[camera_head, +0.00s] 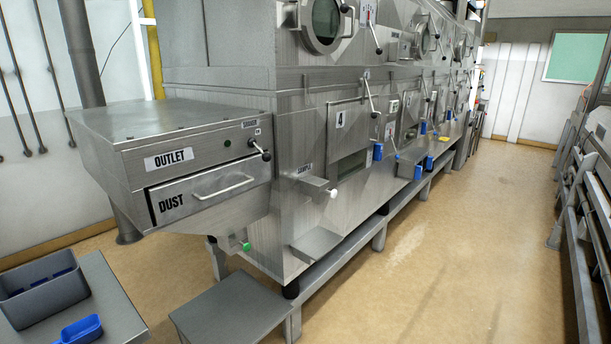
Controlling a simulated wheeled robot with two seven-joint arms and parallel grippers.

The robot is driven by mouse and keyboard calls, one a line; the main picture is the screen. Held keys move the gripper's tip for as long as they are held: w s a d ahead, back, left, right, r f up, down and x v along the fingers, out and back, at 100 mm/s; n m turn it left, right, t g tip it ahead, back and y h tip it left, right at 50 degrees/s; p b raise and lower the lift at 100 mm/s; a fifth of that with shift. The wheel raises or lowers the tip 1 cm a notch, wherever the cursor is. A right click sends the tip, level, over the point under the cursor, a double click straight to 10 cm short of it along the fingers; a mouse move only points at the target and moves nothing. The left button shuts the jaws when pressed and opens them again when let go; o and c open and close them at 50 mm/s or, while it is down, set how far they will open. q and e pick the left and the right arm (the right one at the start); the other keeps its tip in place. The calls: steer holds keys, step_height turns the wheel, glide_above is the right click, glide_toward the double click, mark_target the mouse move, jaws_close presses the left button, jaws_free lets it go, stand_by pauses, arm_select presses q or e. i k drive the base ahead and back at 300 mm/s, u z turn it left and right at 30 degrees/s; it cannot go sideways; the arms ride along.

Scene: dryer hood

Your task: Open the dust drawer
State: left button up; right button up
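The dust drawer (210,191) is a steel front labelled DUST, low on the outlet box at the left of the dryer. It looks shut, its front about flush with the box. Its curved bar handle (223,187) runs across the front. Above it is the OUTLET panel (190,156) with a black-knobbed lever (259,150) at its right end. Neither of my grippers shows in the head view.
A grey bin (42,296) and a blue scoop (81,330) sit on a table at the lower left. A low steel step (228,308) stands in front of the dryer. The SAMPLE port (316,186) sticks out right of the drawer. Open floor (440,250) lies to the right.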

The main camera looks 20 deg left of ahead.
mark_target(169, 200)
steer(key=z, duration=0.05)
steer(key=k, duration=0.65)
steer(key=z, duration=0.55)
steer(key=i, duration=1.2)
steer(key=u, duration=0.75)
steer(key=i, duration=0.35)
steer(key=u, duration=0.45)
